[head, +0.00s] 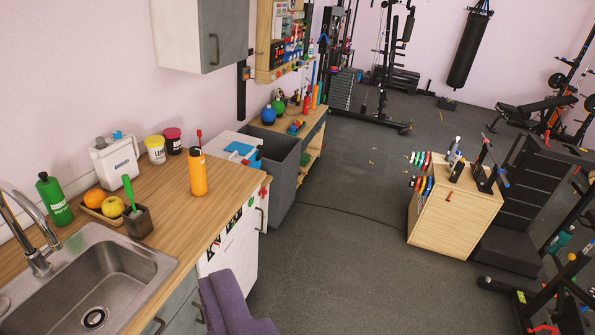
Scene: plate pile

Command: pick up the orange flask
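The orange flask (198,173) stands upright on the wooden counter (228,178), near the counter's far end. It has a dark cap, and nothing touches it or hides it. My gripper is not in view.
Left of the flask stand jars (156,150), a white container (116,162), a fruit tray (92,211) and a green bottle (54,199). A sink (95,275) is in front.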

